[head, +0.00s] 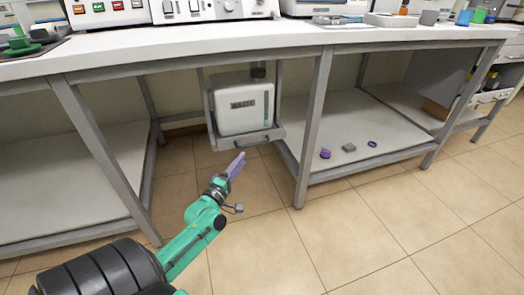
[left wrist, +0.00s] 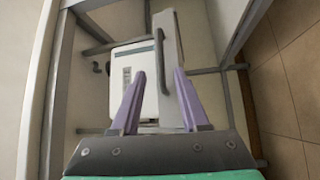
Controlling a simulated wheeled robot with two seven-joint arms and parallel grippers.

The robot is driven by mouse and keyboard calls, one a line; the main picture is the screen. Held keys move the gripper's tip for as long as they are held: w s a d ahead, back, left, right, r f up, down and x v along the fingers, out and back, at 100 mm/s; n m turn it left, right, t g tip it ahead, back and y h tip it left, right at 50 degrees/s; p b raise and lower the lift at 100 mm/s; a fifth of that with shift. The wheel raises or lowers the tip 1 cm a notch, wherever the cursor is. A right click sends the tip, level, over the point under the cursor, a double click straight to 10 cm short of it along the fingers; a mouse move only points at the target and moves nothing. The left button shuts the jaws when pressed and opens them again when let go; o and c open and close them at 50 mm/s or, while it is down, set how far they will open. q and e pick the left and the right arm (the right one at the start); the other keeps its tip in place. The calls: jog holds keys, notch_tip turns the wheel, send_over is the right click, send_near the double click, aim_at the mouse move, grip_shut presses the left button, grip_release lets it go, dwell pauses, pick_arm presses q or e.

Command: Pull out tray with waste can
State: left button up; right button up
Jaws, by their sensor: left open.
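The white waste can (head: 243,110) is a boxy container with a dark label on its front. It stands upright on a grey tray (head: 262,138) hung under the bench between two table legs. My left gripper (head: 240,157) has purple fingers and is just in front of and below the tray's front edge, open and empty. In the left wrist view the can (left wrist: 128,75) and the grey tray front (left wrist: 170,35) lie beyond the open left gripper (left wrist: 159,75). A dark curved handle (left wrist: 160,58) shows between the fingertips, apart from them as far as I can tell. My right gripper is out of view.
The bench frame leg (head: 312,125) stands right of the tray, and another leg (head: 105,155) stands to its left. A low shelf (head: 390,130) at right holds small purple and grey items. Instruments sit on the white benchtop (head: 270,38). The tiled floor (head: 330,240) in front is clear.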

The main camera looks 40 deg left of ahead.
aim_at(254, 144)
pick_arm(q)
jog(key=b+x, duration=0.1)
jog(key=x, duration=0.8)
jog(key=shift+w+f+b, duration=0.15)
jog(key=shift+w+b, duration=0.05)
jog(key=shift+b, duration=0.15)
jog(key=shift+w, duration=0.2)
grip_shut()
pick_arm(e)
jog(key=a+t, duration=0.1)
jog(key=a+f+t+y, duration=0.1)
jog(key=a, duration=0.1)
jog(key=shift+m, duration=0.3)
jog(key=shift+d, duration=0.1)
